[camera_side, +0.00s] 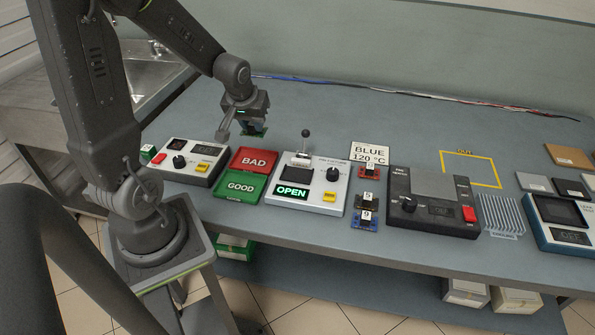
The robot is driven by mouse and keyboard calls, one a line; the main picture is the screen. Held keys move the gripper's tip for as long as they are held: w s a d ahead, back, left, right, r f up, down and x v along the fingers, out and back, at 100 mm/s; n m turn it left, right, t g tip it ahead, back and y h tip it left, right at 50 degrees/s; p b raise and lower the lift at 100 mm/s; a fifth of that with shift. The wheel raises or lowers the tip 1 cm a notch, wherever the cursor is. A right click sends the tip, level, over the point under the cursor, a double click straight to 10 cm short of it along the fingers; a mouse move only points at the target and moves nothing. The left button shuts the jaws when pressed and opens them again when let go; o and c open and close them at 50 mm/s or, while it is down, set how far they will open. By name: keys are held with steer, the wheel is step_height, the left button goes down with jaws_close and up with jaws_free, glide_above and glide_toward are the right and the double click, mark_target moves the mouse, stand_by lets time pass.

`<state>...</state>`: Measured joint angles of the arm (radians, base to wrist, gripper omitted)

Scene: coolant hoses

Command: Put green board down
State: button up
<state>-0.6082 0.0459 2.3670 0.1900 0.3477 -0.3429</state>
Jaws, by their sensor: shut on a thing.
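My gripper (247,122) is shut on a green board (253,133) and points down behind the red BAD tray (254,161). Only thin green edges of the board show below the fingers. Whether it touches the table (320,117) or hangs just above it, I cannot tell. The green GOOD tray (239,187) lies in front of the BAD tray, and both look empty.
A white device with a lever and a lit OPEN sign (292,192) stands right of the trays. A red board (370,173), blue boards (368,224), a dark device (430,210), a heat sink (499,214) and a yellow outlined area (470,154) lie further right. The table behind is mostly clear.

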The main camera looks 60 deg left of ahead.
steer(key=w+d+f, duration=0.4)
steer(key=w+d, duration=0.1)
steer(key=w+d+f, duration=0.2)
steer(key=d, duration=0.1)
steer(key=shift+w+d+f, duration=0.15)
steer(key=shift+w+f, duration=0.15)
steer(key=shift+f, duration=2.1)
steer(key=shift+f, duration=0.25)
steer(key=o, duration=0.9)
